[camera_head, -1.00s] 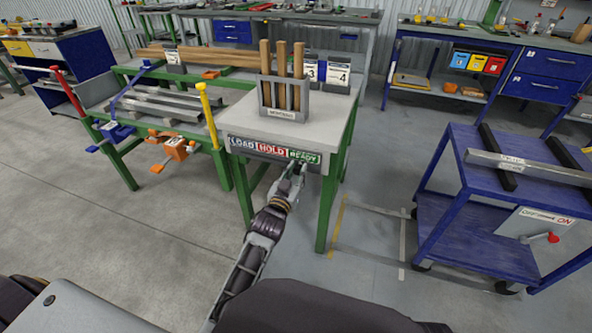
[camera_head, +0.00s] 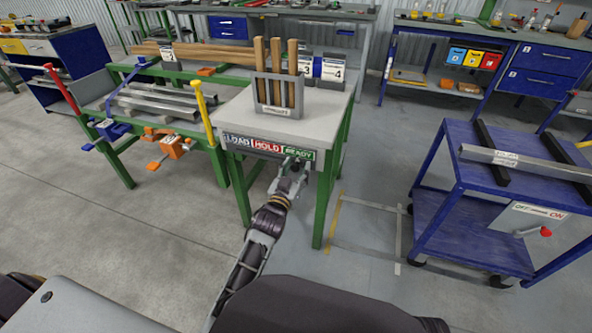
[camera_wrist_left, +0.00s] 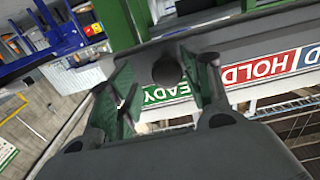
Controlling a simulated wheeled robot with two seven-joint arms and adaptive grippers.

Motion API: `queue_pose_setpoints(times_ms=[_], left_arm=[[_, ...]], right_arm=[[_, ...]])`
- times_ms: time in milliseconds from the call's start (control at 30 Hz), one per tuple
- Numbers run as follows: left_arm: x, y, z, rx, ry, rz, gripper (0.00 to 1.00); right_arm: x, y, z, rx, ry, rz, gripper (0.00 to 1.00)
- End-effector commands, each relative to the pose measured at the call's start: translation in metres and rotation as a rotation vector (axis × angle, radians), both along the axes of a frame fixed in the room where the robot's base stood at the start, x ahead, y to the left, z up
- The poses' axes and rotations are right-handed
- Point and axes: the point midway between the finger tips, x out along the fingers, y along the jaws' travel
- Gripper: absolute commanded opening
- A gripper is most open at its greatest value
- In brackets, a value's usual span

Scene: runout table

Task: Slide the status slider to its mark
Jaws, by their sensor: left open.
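The status strip (camera_head: 268,146) with LOAD, HOLD and READY fields runs along the front edge of the small grey-topped table (camera_head: 235,120). It shows upside down in the wrist view (camera_wrist_left: 267,65). My left gripper (camera_head: 294,164) is at the strip's right end, just below the green READY field. In the wrist view the fingers of this gripper (camera_wrist_left: 163,85) are apart. A dark round knob (camera_wrist_left: 167,71), apparently the slider's, shows between them. I cannot tell whether the fingers touch it. The slider's mark cannot be made out. My right gripper is not in view.
A rack (camera_head: 278,98) with upright wooden sticks stands on the table. A green bench (camera_head: 140,75) with metal bars and clamps adjoins it on the left. A blue cart (camera_head: 430,205) stands to the right, with open floor between.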

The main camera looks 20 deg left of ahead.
Motion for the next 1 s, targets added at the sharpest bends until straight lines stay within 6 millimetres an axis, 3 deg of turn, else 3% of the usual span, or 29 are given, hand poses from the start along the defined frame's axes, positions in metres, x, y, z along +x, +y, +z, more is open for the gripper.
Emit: queue_pose_setpoints(times_ms=[367,1000], left_arm=[[0.000,0.001,0.008,0.001,0.001,0.002,0.49],[0.000,0.000,0.089,0.000,-0.003,0.000,0.49]], right_arm=[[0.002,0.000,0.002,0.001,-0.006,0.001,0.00],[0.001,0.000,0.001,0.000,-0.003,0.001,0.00]])
